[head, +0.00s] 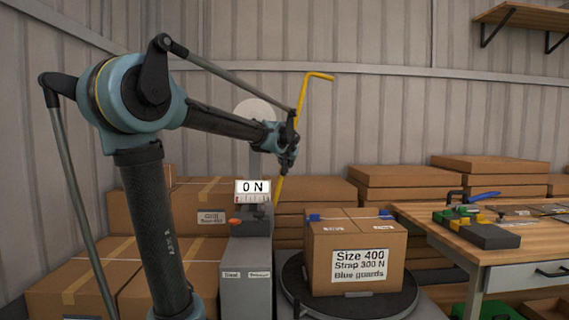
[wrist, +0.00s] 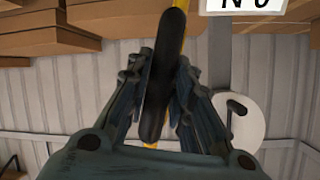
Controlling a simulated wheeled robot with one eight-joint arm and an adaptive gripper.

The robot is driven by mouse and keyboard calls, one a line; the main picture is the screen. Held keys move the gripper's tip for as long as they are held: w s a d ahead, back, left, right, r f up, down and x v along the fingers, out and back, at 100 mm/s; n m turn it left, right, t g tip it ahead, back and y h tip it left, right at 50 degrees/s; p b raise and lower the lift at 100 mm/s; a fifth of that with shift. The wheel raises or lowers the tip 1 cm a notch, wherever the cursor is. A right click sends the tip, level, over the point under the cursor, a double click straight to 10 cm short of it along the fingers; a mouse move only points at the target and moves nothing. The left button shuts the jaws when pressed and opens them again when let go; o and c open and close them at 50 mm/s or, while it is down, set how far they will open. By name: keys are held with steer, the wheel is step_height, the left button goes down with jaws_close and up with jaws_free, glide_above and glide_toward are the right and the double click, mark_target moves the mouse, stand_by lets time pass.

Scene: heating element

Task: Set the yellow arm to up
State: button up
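The yellow arm (head: 300,103) stands nearly upright in the head view, leaning slightly right, with a bent hook at its top. Its lower end runs down behind the grey machine's display. My gripper (head: 287,158) is at the arm's middle. In the wrist view, the arm's black grip (wrist: 163,75) lies between the two fingers of my gripper (wrist: 160,70), which appear to press on it from both sides. A bit of the yellow arm (wrist: 187,30) shows past the grip. Part of the grip is hidden by my gripper in the head view.
The grey machine (head: 247,272) carries a display (head: 253,191) reading 0 N. A labelled carton (head: 330,240) with blue guards sits on a dark round turntable (head: 384,308). A workbench (head: 510,250) with tools is at right. Stacked cartons (head: 400,180) line the wall.

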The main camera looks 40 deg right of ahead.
steer(key=shift+o, duration=1.4)
steer(key=v, duration=1.2)
steer(key=shift+w+f, duration=0.1)
